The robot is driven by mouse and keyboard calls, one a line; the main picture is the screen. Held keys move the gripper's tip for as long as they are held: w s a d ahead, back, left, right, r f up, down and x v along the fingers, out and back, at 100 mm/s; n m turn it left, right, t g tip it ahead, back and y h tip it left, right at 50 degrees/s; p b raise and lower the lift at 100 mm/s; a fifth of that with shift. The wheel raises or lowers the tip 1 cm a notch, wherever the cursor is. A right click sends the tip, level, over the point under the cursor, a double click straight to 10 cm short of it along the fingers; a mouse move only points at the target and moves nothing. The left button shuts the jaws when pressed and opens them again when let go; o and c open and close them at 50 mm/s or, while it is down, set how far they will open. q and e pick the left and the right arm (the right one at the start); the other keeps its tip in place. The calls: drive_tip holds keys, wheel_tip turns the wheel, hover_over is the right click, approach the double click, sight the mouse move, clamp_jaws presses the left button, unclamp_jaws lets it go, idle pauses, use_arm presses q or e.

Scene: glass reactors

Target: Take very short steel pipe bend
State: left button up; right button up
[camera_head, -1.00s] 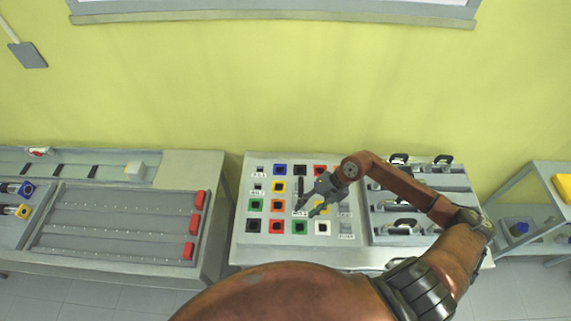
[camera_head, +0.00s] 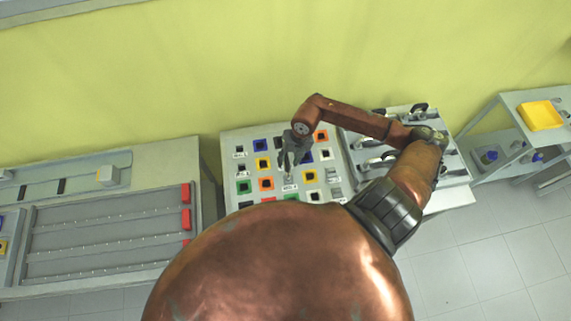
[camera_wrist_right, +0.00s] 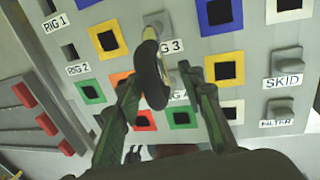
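In the right wrist view a short curved dark pipe piece (camera_wrist_right: 150,74) with a pale upper end stands out from the grey panel (camera_wrist_right: 258,70), near the label RIG 3. I take it to be the steel pipe bend. My right gripper (camera_wrist_right: 162,85) is open, with one finger on each side of the piece; it lies closer to the left finger, and I cannot tell whether they touch. In the head view my right gripper (camera_head: 292,160) hangs over the middle of the panel and hides the piece. My left gripper is not in view.
Coloured square sockets (camera_head: 262,163) surround the gripper. Metal holders with black-ended parts (camera_head: 385,140) are on the panel's right side. A grey rack with red blocks (camera_head: 105,232) is at left, and a shelf with a yellow tray (camera_head: 541,115) at right.

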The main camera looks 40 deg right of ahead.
drive_tip(key=shift+a+f+p, duration=0.15)
drive_tip(key=shift+f+p, duration=0.1)
drive_tip(key=shift+f, duration=0.3)
drive_tip(key=shift+a+f+p, duration=0.15)
drive_tip(key=shift+f+p, duration=0.05)
drive_tip(key=shift+f, duration=0.3)
wheel_tip(320, 180, down, 2)
drive_tip(key=shift+w+a+f, duration=0.15)
drive_tip(key=shift+f, duration=0.35)
drive_tip(key=shift+c, duration=0.2)
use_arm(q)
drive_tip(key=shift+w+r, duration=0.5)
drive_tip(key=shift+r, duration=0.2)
use_arm(e)
clamp_jaws()
